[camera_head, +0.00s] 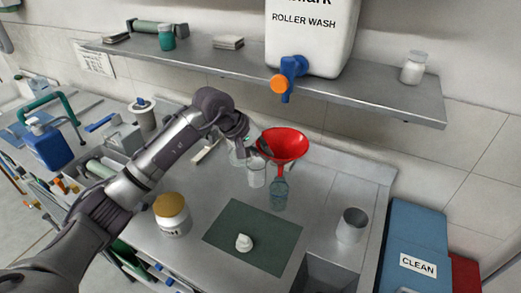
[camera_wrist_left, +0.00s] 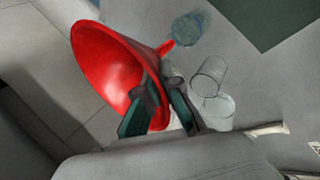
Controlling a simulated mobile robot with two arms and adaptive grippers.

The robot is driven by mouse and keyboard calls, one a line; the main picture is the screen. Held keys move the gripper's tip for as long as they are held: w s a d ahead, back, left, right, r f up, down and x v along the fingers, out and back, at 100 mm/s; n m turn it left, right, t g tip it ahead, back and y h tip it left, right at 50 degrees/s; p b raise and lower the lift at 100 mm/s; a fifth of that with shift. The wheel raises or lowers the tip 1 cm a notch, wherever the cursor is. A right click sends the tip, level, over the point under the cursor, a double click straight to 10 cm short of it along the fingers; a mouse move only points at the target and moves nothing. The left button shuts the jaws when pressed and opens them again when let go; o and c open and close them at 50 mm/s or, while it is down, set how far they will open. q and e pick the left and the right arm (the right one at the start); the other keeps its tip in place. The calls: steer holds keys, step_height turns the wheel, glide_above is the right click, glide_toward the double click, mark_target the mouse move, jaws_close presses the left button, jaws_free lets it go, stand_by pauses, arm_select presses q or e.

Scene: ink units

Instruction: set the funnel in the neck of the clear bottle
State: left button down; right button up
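The red funnel (camera_head: 287,142) is held by my left gripper (camera_head: 257,146), with its wide mouth up and its spout pointing down. In the left wrist view, the green-padded fingers (camera_wrist_left: 160,88) are closed on the wall of the funnel (camera_wrist_left: 103,68). The clear bottle (camera_head: 278,196) stands upright on the steel counter directly below the funnel. It also shows near the spout tip in the left wrist view (camera_wrist_left: 188,28). The spout tip meets or overlaps the bottle's neck in both views; I cannot tell whether it is inside. My right gripper is not in view.
Clear glass beakers (camera_head: 257,174) stand just left of the bottle. A green mat (camera_head: 226,225) with a small white object (camera_head: 244,243) lies in front. A yellow-lidded jar (camera_head: 172,218) and a metal cup (camera_head: 351,226) stand aside. A shelf (camera_head: 370,98) and blue tap (camera_head: 291,70) overhang behind.

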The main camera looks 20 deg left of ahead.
arm_select(q)
steer(key=shift+f+b, duration=0.85)
steer(key=shift+f, duration=1.65)
steer(key=shift+b, duration=0.45)
steer(key=shift+b, duration=0.45)
